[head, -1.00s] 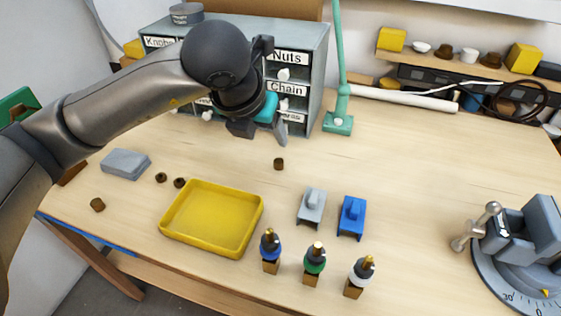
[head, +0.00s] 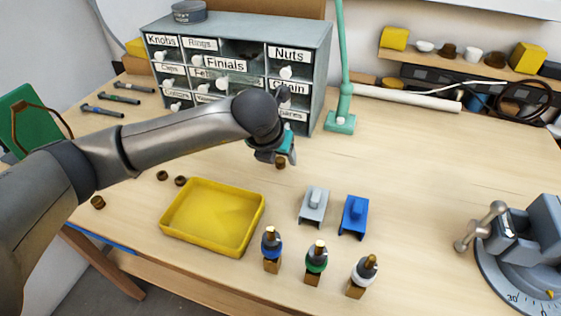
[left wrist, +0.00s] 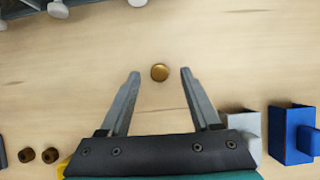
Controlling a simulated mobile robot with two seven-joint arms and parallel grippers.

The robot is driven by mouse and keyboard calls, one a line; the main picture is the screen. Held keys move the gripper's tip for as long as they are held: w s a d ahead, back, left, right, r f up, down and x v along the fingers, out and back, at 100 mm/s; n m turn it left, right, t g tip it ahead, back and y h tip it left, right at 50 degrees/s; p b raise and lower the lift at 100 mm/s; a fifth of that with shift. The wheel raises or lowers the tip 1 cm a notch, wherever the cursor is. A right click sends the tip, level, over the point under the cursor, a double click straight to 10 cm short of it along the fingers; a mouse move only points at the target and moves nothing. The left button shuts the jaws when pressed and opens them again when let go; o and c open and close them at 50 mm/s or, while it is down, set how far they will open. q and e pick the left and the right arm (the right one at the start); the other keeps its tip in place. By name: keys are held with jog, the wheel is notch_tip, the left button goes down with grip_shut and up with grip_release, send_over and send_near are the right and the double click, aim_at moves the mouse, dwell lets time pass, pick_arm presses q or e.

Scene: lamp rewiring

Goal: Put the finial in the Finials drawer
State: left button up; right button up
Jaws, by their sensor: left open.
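The finial, a small brown-gold knob (head: 281,164), stands on the bench in front of the drawer cabinet. In the left wrist view the finial (left wrist: 160,72) shows as a round brass top, between and slightly beyond the fingertips, not gripped. My left gripper (head: 276,156) is open and points down over it; in its own wrist view its two fingers (left wrist: 158,74) are spread wide and empty. The Finials drawer (head: 224,65) is pulled out in the cabinet's top row, with a dark gap behind its front. My right gripper is not in view.
The grey cabinet (head: 320,60) has several labelled drawers. A yellow tray (head: 212,217), a grey block (head: 313,206), a blue block (head: 354,217) and several lamp sockets stand in front. A green lamp stand (head: 339,122) is right of the cabinet.

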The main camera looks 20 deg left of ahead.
pick_arm(q)
jog(key=shift+x, duration=0.8)
grip_shut()
